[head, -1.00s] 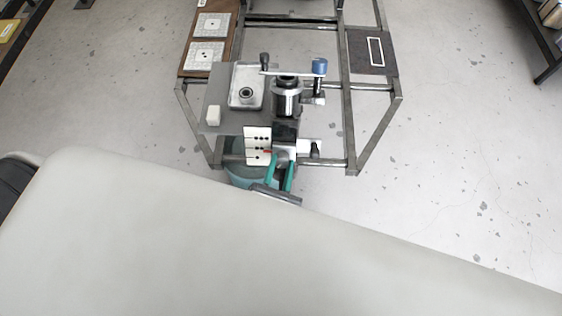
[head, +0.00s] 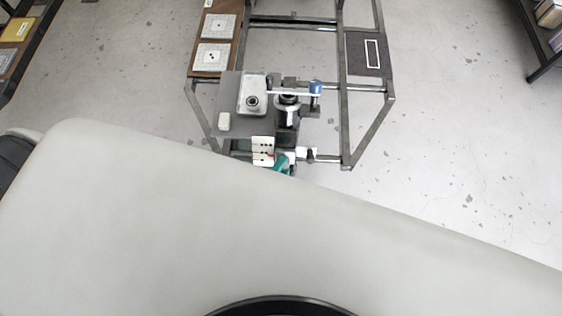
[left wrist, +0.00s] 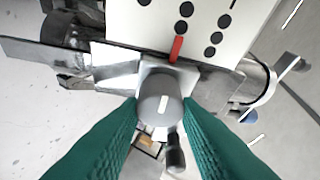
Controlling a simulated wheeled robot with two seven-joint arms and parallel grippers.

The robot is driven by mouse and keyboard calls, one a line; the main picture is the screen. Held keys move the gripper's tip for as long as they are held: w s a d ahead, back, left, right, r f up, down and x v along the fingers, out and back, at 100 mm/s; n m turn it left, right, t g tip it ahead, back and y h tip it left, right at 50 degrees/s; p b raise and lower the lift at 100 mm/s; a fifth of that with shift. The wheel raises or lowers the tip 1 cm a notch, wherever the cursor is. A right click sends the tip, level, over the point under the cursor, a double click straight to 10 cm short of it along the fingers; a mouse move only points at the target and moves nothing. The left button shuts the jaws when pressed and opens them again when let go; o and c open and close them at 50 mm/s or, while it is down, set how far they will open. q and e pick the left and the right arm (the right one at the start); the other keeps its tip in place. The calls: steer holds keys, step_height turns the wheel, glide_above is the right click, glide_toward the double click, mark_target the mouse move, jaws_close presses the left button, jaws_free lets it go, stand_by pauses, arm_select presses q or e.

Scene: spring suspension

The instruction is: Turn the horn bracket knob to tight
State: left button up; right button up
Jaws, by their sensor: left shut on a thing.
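The grey round knob (left wrist: 160,105) with a white line on its face sits in the left wrist view between the green fingers of my left gripper (left wrist: 160,120), which is shut on it. The white line points nearly straight up in that view. Above the knob a red pointer (left wrist: 176,49) lies at the edge of a white dotted card (left wrist: 245,25), nearest the two-dot column. The card (head: 262,146) also shows in the head view, with my left gripper (head: 283,163) beside it, mostly hidden by my arm. The knob is hidden there. My right gripper is not in view.
The floor to the right is open.

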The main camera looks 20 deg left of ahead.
arm_select(q)
steer(key=shift+w+r+m+g+p, duration=0.1)
steer(key=shift+m+g+p, duration=0.3)
steer(key=shift+m+p, duration=0.9)
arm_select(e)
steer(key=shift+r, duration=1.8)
arm_select(q)
steer(key=o, duration=1)
steer(key=shift+c, duration=0.2)
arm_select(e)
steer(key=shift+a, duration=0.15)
arm_select(q)
steer(key=b+v, duration=0.2)
steer(key=v, duration=1)
steer(key=shift+a, duration=0.15)
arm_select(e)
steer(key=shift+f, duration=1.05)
